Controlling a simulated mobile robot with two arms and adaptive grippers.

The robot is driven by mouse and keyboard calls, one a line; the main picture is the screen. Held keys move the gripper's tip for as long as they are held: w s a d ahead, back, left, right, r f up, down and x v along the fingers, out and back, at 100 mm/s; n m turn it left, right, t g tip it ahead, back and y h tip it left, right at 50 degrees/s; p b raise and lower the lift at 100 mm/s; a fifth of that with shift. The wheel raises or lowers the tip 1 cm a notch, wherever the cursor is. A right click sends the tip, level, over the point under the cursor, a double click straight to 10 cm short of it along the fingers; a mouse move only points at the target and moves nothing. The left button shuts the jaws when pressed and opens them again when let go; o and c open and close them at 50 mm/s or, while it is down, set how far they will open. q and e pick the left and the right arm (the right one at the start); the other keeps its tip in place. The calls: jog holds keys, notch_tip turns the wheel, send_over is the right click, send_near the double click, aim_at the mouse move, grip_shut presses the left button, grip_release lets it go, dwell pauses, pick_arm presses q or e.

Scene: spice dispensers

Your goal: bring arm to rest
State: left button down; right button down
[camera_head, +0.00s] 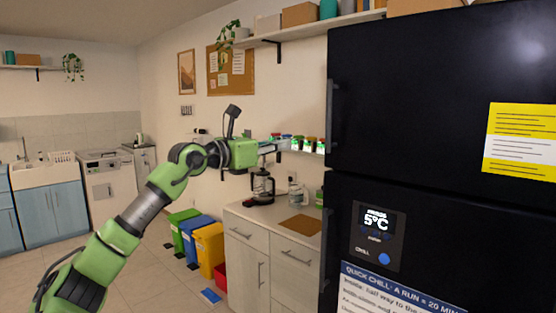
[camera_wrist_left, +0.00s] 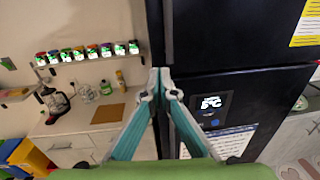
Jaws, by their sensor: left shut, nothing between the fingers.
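My left arm comes in from the left in the head view, green and grey, and is stretched out towards the black fridge. My left gripper (camera_head: 285,143) is at its end, in front of the spice rack, a little left of the fridge's edge. In the left wrist view my left gripper (camera_wrist_left: 161,74) has its two teal fingers meeting at the tips, shut and empty, in front of the fridge. The spice dispensers (camera_wrist_left: 79,53) stand in a row on a small wall shelf, left of the fingers in that view. My right gripper is not in view.
The black fridge (camera_head: 430,130) fills the right side. A counter (camera_head: 240,211) with a coffee maker (camera_head: 262,185) and a brown board (camera_head: 300,225) stands beside it. Green, blue and yellow bins (camera_head: 208,250) stand on the floor. Open floor lies at the left.

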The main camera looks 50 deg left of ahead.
pick_arm(q)
jog(key=shift+s+b, duration=0.3)
jog(key=shift+s, duration=0.25)
